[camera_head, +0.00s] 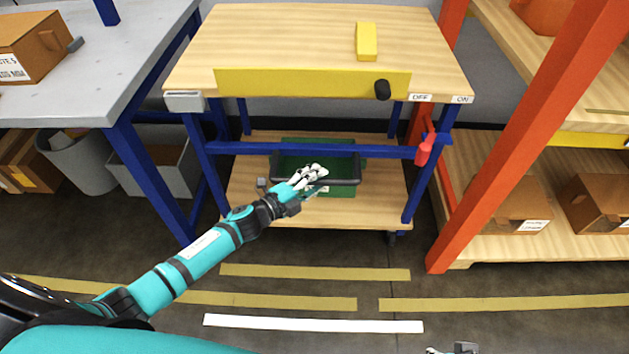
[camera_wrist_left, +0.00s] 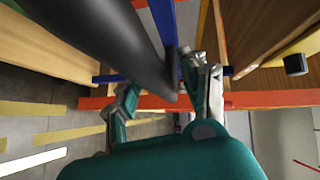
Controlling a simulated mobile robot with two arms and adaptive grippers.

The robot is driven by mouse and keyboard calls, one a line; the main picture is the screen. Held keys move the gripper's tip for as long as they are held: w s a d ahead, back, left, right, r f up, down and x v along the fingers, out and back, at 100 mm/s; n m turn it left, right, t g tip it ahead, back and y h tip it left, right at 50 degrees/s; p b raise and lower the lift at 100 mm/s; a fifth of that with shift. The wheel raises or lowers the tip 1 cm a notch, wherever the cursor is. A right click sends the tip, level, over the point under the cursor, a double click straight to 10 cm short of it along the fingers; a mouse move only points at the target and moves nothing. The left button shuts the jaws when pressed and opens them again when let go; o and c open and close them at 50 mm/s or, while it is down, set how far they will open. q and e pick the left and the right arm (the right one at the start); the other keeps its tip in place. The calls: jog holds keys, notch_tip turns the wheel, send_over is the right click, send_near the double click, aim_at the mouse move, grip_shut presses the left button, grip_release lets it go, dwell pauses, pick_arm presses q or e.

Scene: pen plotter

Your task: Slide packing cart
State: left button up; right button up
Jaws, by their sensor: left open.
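The packing cart has a wooden top (camera_head: 290,45), a yellow front panel (camera_head: 300,83) and a blue frame. Its black handle bar (camera_head: 340,182) sticks out in front of the blue crossbar, and also shows large in the left wrist view (camera_wrist_left: 105,35). My left gripper (camera_head: 309,176) is open at the middle of this bar. In the left wrist view, the bar runs between the spread fingers (camera_wrist_left: 165,92); whether they touch it I cannot tell. A red lever (camera_head: 425,150) hangs at the cart's right side, below OFF and ON labels. My right gripper (camera_head: 452,349) shows only slightly at the bottom edge.
A grey table (camera_head: 110,50) with bins below stands left of the cart. An orange shelf rack (camera_head: 500,140) with boxes stands close on the right. A green crate (camera_head: 340,190) sits on the lower shelf. Yellow and white floor lines (camera_head: 310,323) cross the open floor in front.

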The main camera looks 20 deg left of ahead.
pick_arm(q)
grip_shut()
jog(key=shift+s+f, duration=0.1)
jog(key=shift+s, duration=0.05)
